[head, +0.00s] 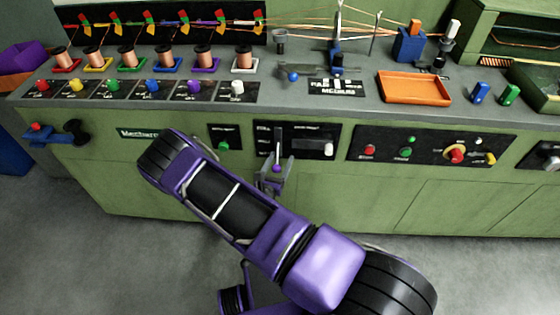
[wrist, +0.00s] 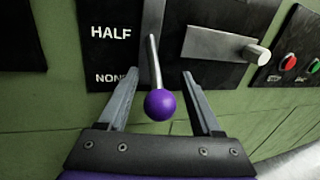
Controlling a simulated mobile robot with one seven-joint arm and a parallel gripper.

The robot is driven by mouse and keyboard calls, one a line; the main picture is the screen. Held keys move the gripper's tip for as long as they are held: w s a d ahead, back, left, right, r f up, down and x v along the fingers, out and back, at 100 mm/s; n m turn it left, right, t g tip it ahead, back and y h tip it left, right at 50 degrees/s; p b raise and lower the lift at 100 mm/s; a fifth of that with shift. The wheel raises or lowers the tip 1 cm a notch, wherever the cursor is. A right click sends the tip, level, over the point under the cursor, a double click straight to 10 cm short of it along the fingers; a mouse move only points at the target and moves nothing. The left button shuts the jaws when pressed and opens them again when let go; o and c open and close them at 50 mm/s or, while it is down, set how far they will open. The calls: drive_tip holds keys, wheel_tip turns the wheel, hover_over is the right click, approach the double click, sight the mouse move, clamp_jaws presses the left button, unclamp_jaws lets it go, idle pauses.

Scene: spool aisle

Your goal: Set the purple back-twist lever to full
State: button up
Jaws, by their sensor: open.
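The purple back-twist lever is a metal rod with a purple ball knob (wrist: 160,104) in the wrist view. It hangs in front of a black panel (wrist: 105,60) with the words HALF and, partly hidden, NONE. The knob is near the height of NONE, below HALF. No label for full shows. My gripper (wrist: 158,88) is open, with one finger on each side of the knob and rod, and a gap shows on both sides. In the head view the purple knob (head: 277,168) and my gripper (head: 275,175) are at the front of the green bench.
A metal bar with a round peg (wrist: 257,55) juts out right of the lever. Red and green buttons (head: 405,152) and a yellow-red knob (head: 456,153) sit on a panel to the right. A green button (head: 223,146) is to the left. An orange tray (head: 414,99) stands on top.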

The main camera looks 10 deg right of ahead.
clamp_jaws()
idle(0.3)
idle(1.1)
